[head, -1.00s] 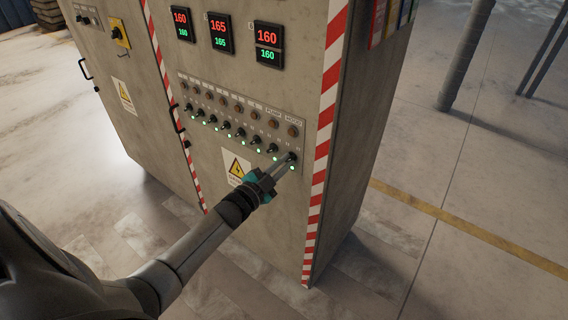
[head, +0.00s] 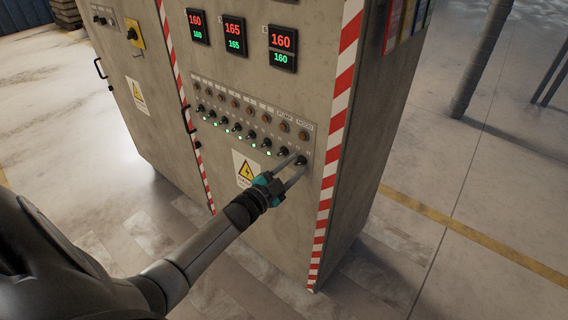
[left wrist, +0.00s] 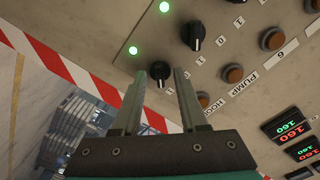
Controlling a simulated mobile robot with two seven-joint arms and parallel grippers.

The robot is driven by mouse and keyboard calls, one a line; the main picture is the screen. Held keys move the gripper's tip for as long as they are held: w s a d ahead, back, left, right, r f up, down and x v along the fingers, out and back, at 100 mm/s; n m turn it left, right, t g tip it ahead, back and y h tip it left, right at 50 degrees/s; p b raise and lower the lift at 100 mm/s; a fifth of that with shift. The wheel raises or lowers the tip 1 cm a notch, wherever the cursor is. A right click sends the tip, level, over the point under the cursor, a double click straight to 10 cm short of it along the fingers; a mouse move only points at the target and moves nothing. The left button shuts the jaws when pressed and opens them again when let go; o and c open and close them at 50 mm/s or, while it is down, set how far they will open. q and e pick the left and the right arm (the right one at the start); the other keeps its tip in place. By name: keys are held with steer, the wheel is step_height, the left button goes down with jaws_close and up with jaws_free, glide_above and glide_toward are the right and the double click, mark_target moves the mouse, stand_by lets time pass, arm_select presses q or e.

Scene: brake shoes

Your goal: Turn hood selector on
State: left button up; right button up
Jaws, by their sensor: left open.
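The hood selector (head: 303,160) is the small black knob at the right end of the row on the grey cabinet, below the HOOD label. My left gripper (head: 299,162) is open at this knob. In the left wrist view the knob (left wrist: 158,69) sits between the two spread fingertips (left wrist: 160,72), with gaps beside it. Its exact pointer direction is hard to tell. A green light (left wrist: 134,50) glows next to it; in the head view my fingers hide this light. My right gripper is out of view.
The pump selector (head: 284,150) is the neighbouring knob, close to my upper finger. Orange lamps (head: 303,135) line the panel above the knobs. Red displays (head: 283,47) are higher up. A red-and-white striped edge (head: 335,130) runs just right of the panel. Open floor lies to the right.

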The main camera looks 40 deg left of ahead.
arm_select(q)
steer(key=s+a+p, duration=0.1)
steer(key=s+p, duration=0.1)
steer(key=s, duration=1.3)
steer(key=s+d+f+n+g+y, duration=0.1)
steer(key=s+d+f+n+g, duration=0.2)
steer(key=f, duration=0.5)
steer(key=s+f+n+g, duration=0.1)
steer(key=s+f+g, duration=0.2)
steer(key=s+f, duration=0.35)
steer(key=s+d+f+n+g+y, duration=0.1)
steer(key=s+d+f+n+g, duration=0.1)
steer(key=f, duration=0.8)
steer(key=s+d+f+g, duration=0.3)
steer(key=s+f, duration=0.1)
steer(key=s, duration=0.3)
steer(key=s+d+f+n+g, duration=0.1)
steer(key=s+d+f+g, duration=0.2)
steer(key=s, duration=0.4)
steer(key=s+d+f+g, duration=0.3)
steer(key=s+f, duration=0.2)
steer(key=s, duration=0.2)
steer(key=shift+s+n+h, duration=0.25)
steer(key=shift+n+h, duration=0.05)
steer(key=shift+h, duration=0.1)
steer(key=shift+d, duration=0.1)
